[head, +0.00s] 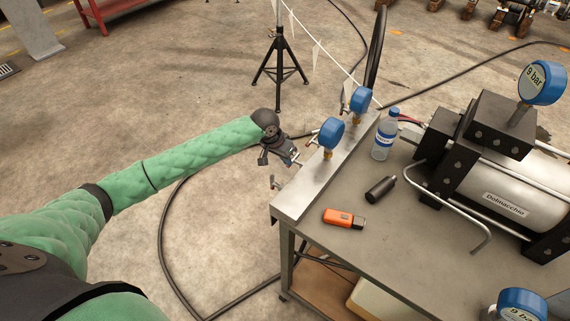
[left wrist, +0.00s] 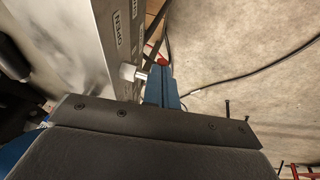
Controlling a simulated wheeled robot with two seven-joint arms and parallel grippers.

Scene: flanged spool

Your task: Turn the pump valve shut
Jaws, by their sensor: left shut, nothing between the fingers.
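My left gripper (head: 288,156) is at the outer side of the metal gauge panel (head: 312,187), at the table's left edge. In the left wrist view a narrow blue shape (left wrist: 162,87), seemingly its shut fingers, sticks out beyond the dark gripper body. A pale metal valve stem (left wrist: 134,74) comes out of the labelled panel face beside it, with a small red part (left wrist: 161,60) just past the tip. I cannot tell whether they touch. A small valve (head: 275,183) shows on the panel's near end. Which valve is the pump's is unclear. My right gripper is out of view.
Blue gauges (head: 331,133) stand on the panel. A water bottle (head: 384,137), a black cylinder (head: 381,189), an orange device (head: 343,218) and the pump (head: 500,185) are on the table (head: 395,245). A hose (head: 163,240) runs over the floor. A black tripod (head: 279,72) stands behind.

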